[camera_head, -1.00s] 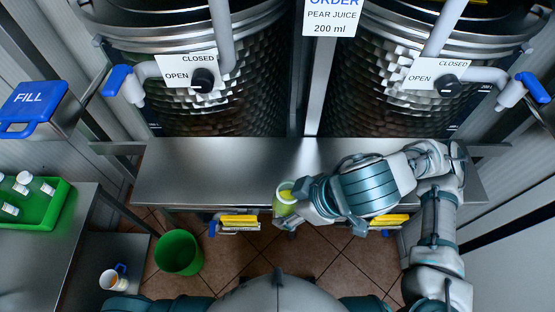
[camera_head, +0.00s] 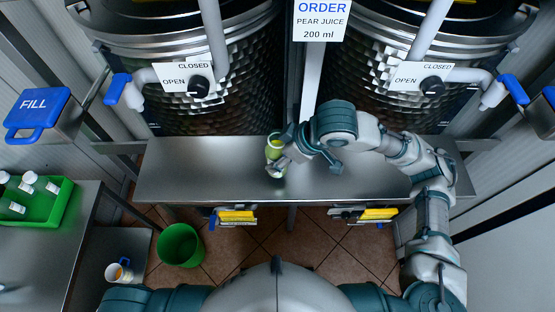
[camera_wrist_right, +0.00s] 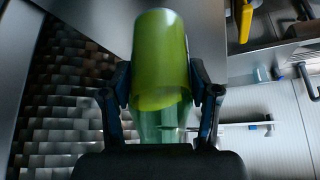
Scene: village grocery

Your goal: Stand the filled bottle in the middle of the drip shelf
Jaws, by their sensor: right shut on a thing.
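The filled bottle (camera_head: 273,152), clear green with yellow-green juice, is over the middle part of the steel drip shelf (camera_head: 210,172) in the head view. My right gripper (camera_head: 282,160) is shut on the bottle's side. In the right wrist view the bottle (camera_wrist_right: 160,60) sits between both fingers, its juice filling much of it. The fingers hide part of the bottle in the head view. I cannot tell whether its base touches the shelf. My left gripper is not in view.
Two steel tanks (camera_head: 160,100) (camera_head: 385,105) with taps stand behind the shelf. An order sign (camera_head: 320,20) reads pear juice, 200 ml. A green bucket (camera_head: 180,246) is on the floor. A green crate (camera_head: 50,210) with white-capped items is at left. The shelf's left part is clear.

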